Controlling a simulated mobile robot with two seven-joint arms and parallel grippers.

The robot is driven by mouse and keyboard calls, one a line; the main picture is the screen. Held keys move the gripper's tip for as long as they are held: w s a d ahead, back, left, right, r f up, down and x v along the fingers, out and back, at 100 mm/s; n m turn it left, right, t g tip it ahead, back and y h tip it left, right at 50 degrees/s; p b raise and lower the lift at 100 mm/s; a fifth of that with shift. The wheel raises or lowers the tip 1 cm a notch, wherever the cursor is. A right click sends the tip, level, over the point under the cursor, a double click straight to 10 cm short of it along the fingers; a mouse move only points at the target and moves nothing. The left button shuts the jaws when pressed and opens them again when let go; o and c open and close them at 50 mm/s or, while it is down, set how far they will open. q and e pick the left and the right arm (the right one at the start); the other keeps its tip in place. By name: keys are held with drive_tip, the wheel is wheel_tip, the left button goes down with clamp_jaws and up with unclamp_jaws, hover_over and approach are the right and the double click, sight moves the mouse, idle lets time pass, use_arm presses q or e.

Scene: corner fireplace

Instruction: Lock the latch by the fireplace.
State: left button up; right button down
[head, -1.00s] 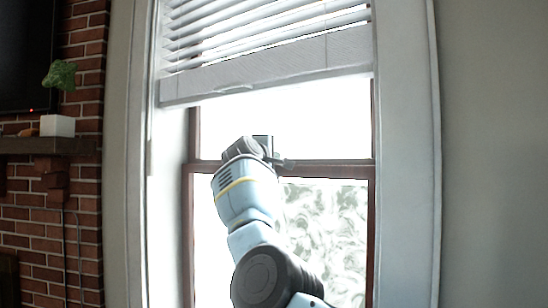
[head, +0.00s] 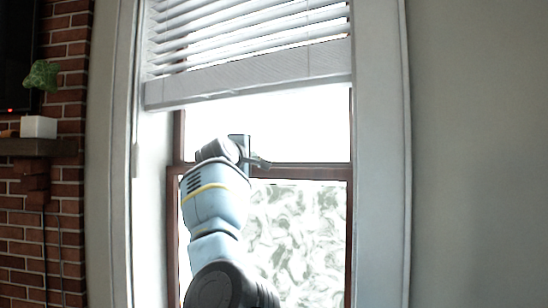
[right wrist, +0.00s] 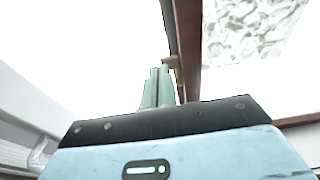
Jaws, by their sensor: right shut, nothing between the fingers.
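The latch (right wrist: 172,62) shows in the right wrist view as a small brass-coloured piece on the edge of the dark window rail. My right gripper (right wrist: 158,74) is shut and empty, with its grey-green fingertips close beside the latch. I cannot tell whether they touch it. In the head view my right gripper (head: 260,161) is at the middle rail (head: 300,171) of the window, and I cannot make out the latch there. My left gripper is not in view.
White blinds (head: 245,50) hang over the upper window. Pale window trim (head: 382,150) stands on both sides. At the left are a brick wall (head: 20,240), a mantel (head: 35,147) and a plant in a white pot (head: 38,127). The wall at the right is bare.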

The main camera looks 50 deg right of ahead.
drive_tip(key=s+d, duration=0.1)
drive_tip(key=s, duration=0.8)
drive_tip(key=shift+f, duration=0.4)
drive_tip(key=shift+w, duration=0.1)
